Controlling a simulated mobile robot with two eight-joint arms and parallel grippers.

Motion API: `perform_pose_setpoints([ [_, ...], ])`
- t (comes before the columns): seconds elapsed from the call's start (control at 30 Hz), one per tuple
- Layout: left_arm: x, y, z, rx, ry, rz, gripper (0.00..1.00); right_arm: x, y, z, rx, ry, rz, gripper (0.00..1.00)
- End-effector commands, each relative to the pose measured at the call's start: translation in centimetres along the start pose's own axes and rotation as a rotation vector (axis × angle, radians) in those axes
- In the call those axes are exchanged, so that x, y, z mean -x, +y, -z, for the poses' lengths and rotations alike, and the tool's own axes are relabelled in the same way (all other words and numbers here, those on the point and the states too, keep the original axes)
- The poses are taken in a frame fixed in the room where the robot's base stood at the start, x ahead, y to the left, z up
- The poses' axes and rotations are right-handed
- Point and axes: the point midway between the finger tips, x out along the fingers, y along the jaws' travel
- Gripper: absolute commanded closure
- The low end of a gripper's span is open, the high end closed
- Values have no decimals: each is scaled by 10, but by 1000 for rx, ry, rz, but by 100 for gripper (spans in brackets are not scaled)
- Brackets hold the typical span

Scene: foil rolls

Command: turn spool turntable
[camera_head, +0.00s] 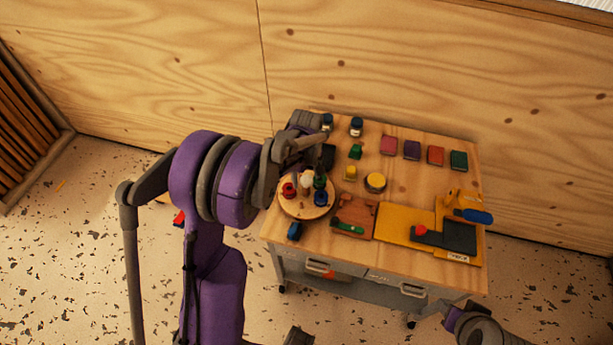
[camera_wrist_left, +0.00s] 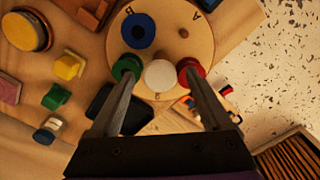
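The spool turntable is a round wooden disc (camera_head: 303,213) at the left of the bench; it also shows in the left wrist view (camera_wrist_left: 172,52), with letters on it. It bears a red spool (camera_wrist_left: 190,70), a white spool (camera_wrist_left: 160,75), a green spool (camera_wrist_left: 127,66) and a blue spool (camera_wrist_left: 138,30). A bare peg (camera_wrist_left: 183,33) stands near the letter A. My left gripper (camera_wrist_left: 160,84) is open, its fingertips apart near the green and red spools, the white one between them in the picture. Contact cannot be told. My right gripper is not seen; only part of the right arm shows.
The wooden bench (camera_head: 400,190) holds a yellow round thing (camera_head: 375,182), small coloured blocks, two small jars at the back, and a brown tray (camera_head: 353,217). A yellow board (camera_head: 400,226) with a dark device (camera_head: 458,238) lies at the right. A wooden wall stands behind.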

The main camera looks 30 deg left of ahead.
Motion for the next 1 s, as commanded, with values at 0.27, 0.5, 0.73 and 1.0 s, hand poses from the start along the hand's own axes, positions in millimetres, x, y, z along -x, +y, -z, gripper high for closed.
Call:
perform_pose_setpoints([
  [0.27, 0, 0, 0, 0, 0, 0, 67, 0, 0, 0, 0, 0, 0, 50],
  [0.5, 0, 0, 0, 0, 0, 0, 100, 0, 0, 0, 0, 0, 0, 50],
  [0.73, 0, 0, 0, 0, 0, 0, 100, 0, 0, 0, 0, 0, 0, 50],
  [1.0, 0, 5, -2, 7, 0, 0, 100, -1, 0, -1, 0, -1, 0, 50],
])
